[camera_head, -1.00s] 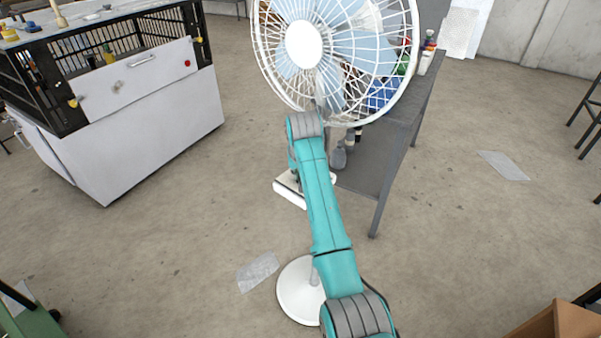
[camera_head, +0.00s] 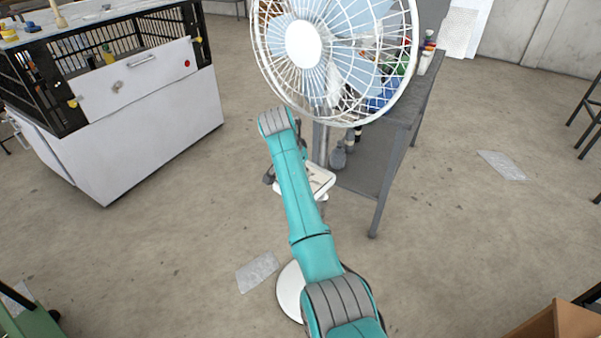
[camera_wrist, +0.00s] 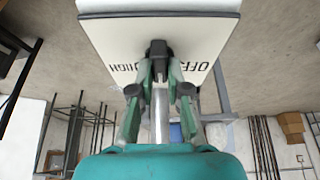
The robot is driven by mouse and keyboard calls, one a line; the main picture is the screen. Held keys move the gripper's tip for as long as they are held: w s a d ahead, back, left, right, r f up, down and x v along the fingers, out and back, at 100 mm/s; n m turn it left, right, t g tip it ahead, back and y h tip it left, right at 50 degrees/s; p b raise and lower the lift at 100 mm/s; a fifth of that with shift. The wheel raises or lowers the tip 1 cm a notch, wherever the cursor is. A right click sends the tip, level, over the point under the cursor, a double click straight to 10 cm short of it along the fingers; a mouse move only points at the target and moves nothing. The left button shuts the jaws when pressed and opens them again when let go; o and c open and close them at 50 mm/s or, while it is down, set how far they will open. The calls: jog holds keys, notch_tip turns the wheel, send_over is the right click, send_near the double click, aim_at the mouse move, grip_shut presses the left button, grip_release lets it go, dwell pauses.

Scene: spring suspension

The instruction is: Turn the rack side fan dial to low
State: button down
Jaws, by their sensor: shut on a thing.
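The white standing fan (camera_head: 345,60) stands in the middle of the head view. Its white control box (camera_head: 318,180) is on the pole below the cage, partly behind my arm. In the wrist view, the box's pale panel (camera_wrist: 110,32) carries a black dial (camera_wrist: 159,47) with the words OFF and HIGH beside it. No LOW label is readable. My gripper (camera_wrist: 160,68) is shut on the dial, one green finger on each side. Which mark the dial points at cannot be told. In the head view my fingers are mostly hidden behind my arm.
A grey rack table (camera_head: 372,178) with bottles stands right behind the fan. A white cabinet with a black cage (camera_head: 150,120) is at the left. The fan's round white base (camera_head: 289,290) is beside my arm. Open floor lies on both sides.

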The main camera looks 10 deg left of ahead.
dwell(0.4)
jog(key=c, duration=1.1)
grip_release()
jog(key=shift+c, duration=0.2)
jog(key=v, duration=1.2)
jog(key=shift+a, duration=0.1)
